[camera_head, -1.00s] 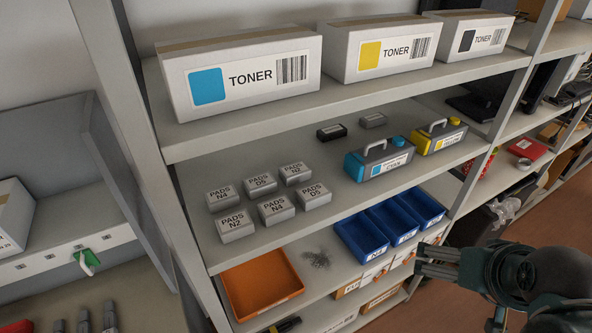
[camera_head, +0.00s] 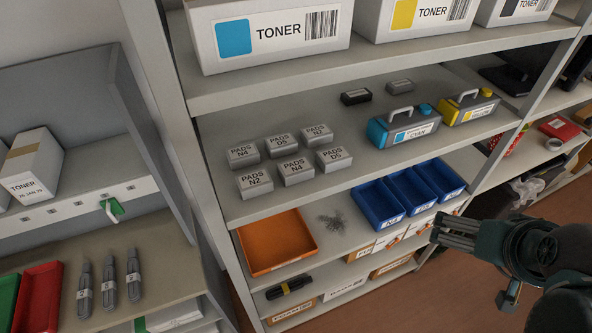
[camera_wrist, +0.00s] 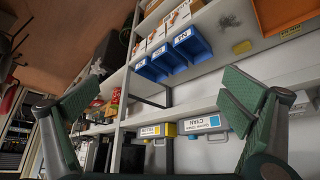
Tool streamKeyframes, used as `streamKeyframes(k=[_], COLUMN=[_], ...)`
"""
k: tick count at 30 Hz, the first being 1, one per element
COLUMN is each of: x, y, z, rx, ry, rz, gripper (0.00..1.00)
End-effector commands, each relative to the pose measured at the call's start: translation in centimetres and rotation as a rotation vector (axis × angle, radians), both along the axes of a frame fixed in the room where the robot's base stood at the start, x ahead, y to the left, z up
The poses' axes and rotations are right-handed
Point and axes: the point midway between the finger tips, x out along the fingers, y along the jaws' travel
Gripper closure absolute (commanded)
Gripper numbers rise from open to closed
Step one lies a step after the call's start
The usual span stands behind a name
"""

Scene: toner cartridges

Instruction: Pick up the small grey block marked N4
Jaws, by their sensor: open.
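Two small grey blocks marked PADS N4 sit on the middle shelf in the head view. One N4 block (camera_head: 243,155) is at the left of the back row, and another N4 block (camera_head: 295,171) is in the middle of the front row. Around them are similar blocks marked D5 (camera_head: 279,146), N2 (camera_head: 316,135), N2 (camera_head: 254,184) and D5 (camera_head: 334,158). My gripper (camera_head: 442,232) is empty, well to the right of the blocks and apart from them. In the wrist view its fingers (camera_wrist: 160,95) are wide open; no PADS block can be made out there.
Cyan (camera_head: 405,129) and yellow (camera_head: 468,108) toner cartridges stand right of the blocks, with a dark block (camera_head: 356,97) behind. The upper shelf with toner boxes (camera_head: 270,36) hangs above. Blue bins (camera_head: 380,203) and an orange tray (camera_head: 277,243) are below.

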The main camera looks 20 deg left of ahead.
Motion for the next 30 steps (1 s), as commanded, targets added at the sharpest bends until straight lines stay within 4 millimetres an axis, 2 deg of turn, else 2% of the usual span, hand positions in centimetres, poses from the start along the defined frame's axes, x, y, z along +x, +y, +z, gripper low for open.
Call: streamKeyframes(k=[4, 12, 23, 30], x=[0.0, 0.0, 0.1, 1.1], y=[0.0, 0.0, 0.2, 2.0], z=[0.0, 0.0, 0.0, 0.6], rx=[0.0, 0.0, 0.0, -0.002], ry=[0.0, 0.0, 0.001, 0.013], rz=[0.0, 0.0, 0.004, 0.05], gripper=[0.0, 0.31, 0.31, 0.31])
